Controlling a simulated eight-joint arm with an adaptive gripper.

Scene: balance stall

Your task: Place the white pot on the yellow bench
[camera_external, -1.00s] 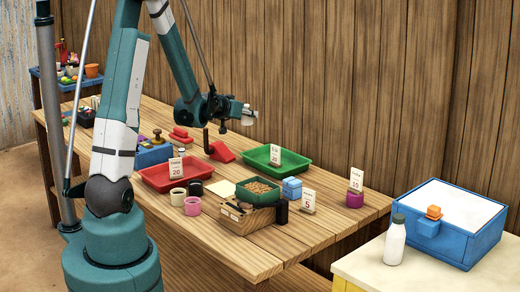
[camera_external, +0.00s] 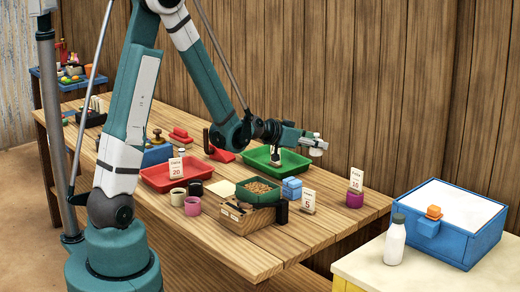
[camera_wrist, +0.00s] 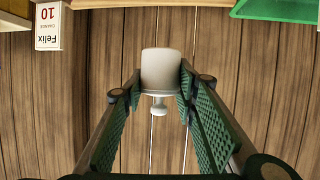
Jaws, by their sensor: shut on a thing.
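The white pot (camera_wrist: 161,70), with a small knob at one end, is between the two green-padded fingers of my gripper (camera_wrist: 158,88) in the wrist view. The fingers are shut on it. In the external view my gripper (camera_external: 307,142) holds the pot (camera_external: 318,151) in the air, to the right of the green tray and near the plank wall. The yellow bench (camera_external: 352,274), with a pale top, is at the bottom right, apart from the pot.
On the bench stand a blue box (camera_external: 484,243) with a white top and a white bottle (camera_external: 395,243). The wooden table (camera_external: 240,258) carries a red tray (camera_external: 155,186), a green tray (camera_external: 293,160), price cards and small containers. The bench's near left corner is clear.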

